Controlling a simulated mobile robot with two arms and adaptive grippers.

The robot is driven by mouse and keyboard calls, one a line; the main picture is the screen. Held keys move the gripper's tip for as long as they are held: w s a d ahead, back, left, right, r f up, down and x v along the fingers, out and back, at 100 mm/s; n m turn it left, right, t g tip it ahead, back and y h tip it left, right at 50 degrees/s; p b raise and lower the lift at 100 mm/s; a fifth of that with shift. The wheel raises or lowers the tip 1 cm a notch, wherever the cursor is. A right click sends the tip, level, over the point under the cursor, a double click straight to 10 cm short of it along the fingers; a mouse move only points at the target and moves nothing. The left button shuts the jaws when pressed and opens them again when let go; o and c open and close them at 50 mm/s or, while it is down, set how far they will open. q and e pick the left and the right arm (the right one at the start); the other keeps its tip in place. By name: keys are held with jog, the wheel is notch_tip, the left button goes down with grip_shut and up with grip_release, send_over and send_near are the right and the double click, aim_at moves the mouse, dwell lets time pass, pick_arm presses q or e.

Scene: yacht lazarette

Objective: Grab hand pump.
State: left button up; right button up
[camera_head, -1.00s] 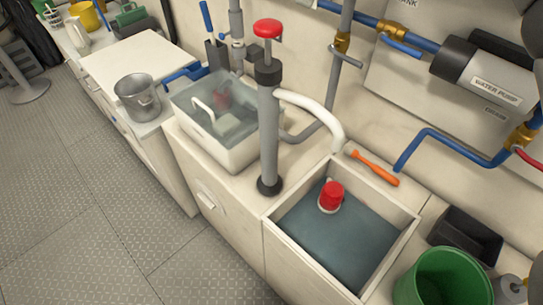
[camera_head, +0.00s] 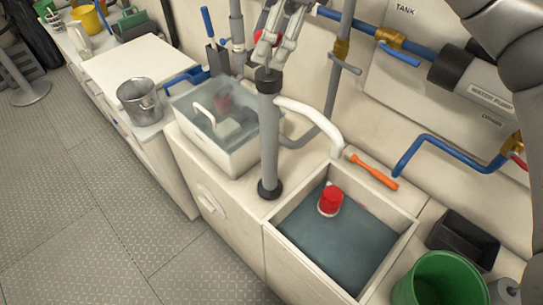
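The hand pump (camera_head: 269,140) is an upright grey column with a dark collar, a round dark foot and a curved white spout (camera_head: 305,112) on its right. It stands on the counter between a clear-sided basin and a water-filled sink. Its red knob (camera_head: 262,46) at the top is mostly hidden by my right gripper (camera_head: 265,62). The gripper's fingers point down at the knob, just above the collar. Whether they are closed on it or only in front of it cannot be told. My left gripper is out of view.
A red cup (camera_head: 330,199) is in the sink (camera_head: 285,238). An orange tool (camera_head: 375,172) lies behind the sink. Blue pipes (camera_head: 425,146) and a water pump (camera_head: 470,80) line the wall at right. A green bucket (camera_head: 440,280) and a metal pot (camera_head: 139,99) stand at the sides.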

grip_shut()
jog(key=shift+w+r, duration=0.1)
jog(key=shift+r, duration=0.05)
dwell(0.4)
